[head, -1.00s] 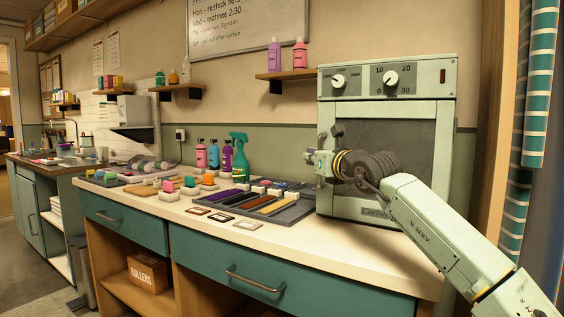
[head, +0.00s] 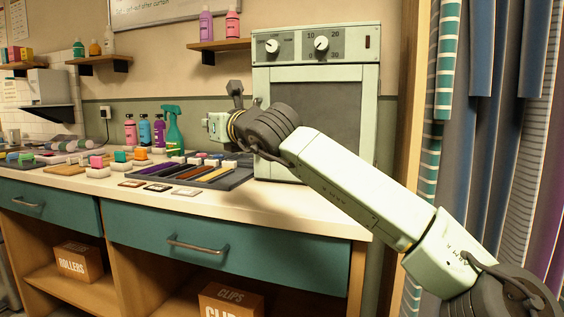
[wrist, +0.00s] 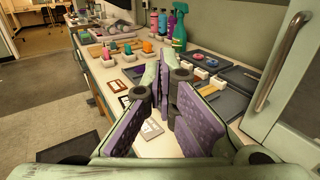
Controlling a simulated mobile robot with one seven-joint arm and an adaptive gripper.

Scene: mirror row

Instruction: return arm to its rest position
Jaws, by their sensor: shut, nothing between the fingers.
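My gripper (wrist: 168,100) shows in the wrist view with its purple finger pads close together and nothing between them. It hangs above the front of the white counter (wrist: 160,143). In the head view my arm reaches from the lower right up to the left, and its end (head: 213,127) is in the air in front of the pale green oven-like cabinet (head: 318,104). The fingers are hardly visible in that view.
A dark tray of coloured strips (head: 228,179) lies on the counter left of the cabinet. Small framed tiles (head: 157,187) lie in front. A teal spray bottle (head: 173,130) and other bottles stand behind. Striped curtains (head: 450,60) hang at right.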

